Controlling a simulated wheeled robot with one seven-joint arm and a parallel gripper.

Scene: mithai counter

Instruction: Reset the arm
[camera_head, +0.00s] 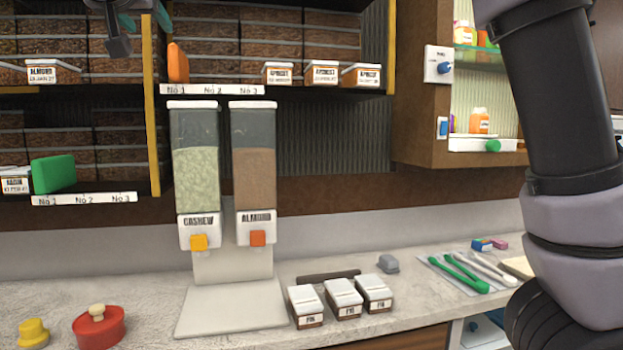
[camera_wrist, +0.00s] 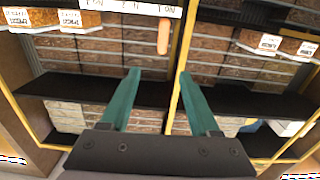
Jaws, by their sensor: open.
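My gripper (camera_wrist: 158,76) is open and empty in the wrist view, its two green fingers apart and pointing at the shelf unit. A yellow upright divider of the shelves shows between the fingertips. In the head view, a dark part of my gripper (camera_head: 119,38) shows at the top left, in front of the upper shelf; its fingertips cannot be made out there. My dark arm link fills the right side of the head view and hides part of the counter and wall there.
Shelves hold boxes, an orange block (camera_head: 177,62) and a green block (camera_head: 53,174). A two-bin dispenser (camera_head: 232,265) stands on the counter (camera_head: 150,315).

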